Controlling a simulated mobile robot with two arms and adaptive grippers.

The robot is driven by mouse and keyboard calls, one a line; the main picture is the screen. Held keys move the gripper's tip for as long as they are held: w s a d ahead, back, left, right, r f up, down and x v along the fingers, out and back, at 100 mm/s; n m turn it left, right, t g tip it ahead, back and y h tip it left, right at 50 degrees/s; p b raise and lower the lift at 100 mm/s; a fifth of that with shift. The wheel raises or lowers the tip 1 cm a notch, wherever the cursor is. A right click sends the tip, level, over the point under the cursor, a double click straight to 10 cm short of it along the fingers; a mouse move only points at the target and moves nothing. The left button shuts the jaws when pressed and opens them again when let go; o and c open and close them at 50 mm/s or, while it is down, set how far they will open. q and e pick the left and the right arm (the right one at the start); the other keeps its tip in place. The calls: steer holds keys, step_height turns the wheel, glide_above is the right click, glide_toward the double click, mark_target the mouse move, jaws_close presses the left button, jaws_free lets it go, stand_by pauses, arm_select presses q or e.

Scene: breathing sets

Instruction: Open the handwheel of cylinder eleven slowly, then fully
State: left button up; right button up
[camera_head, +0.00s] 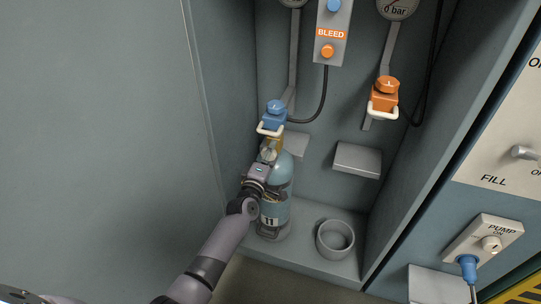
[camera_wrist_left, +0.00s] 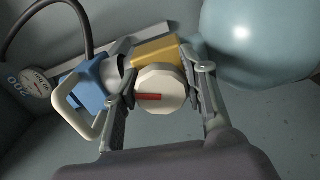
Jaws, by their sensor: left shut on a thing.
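Cylinder eleven (camera_head: 271,213) is a blue-grey bottle marked 11, standing upright at the left of the cabinet. Its pale round handwheel (camera_wrist_left: 160,87), with a red mark on its face, sits on a brass valve (camera_wrist_left: 157,52). My left gripper (camera_wrist_left: 163,90) is shut on the handwheel, with one finger on each side of it. In the head view my left gripper (camera_head: 267,156) is at the valve and hides part of the cylinder's front. A blue connector (camera_head: 273,115) with a white loop handle is at the valve. My right gripper is in neither view.
An empty round cup holder (camera_head: 335,239) stands right of the cylinder. An orange connector (camera_head: 384,95) hangs at the right, above a grey bracket (camera_head: 357,160). A BLEED panel (camera_head: 333,33) is above. A black hose runs to the blue connector. The FILL panel (camera_head: 510,150) is outside, right.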

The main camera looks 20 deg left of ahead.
arm_select(q)
steer(key=shift+n+b, duration=0.5)
steer(key=shift+n, duration=1.7)
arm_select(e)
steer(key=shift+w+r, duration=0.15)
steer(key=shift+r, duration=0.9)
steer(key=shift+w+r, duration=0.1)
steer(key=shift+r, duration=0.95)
arm_select(q)
steer(key=o, duration=1.2)
steer(key=shift+s, duration=0.1)
steer(key=s, duration=1.1)
steer(key=shift+s+a, duration=0.2)
steer(key=shift+s, duration=0.2)
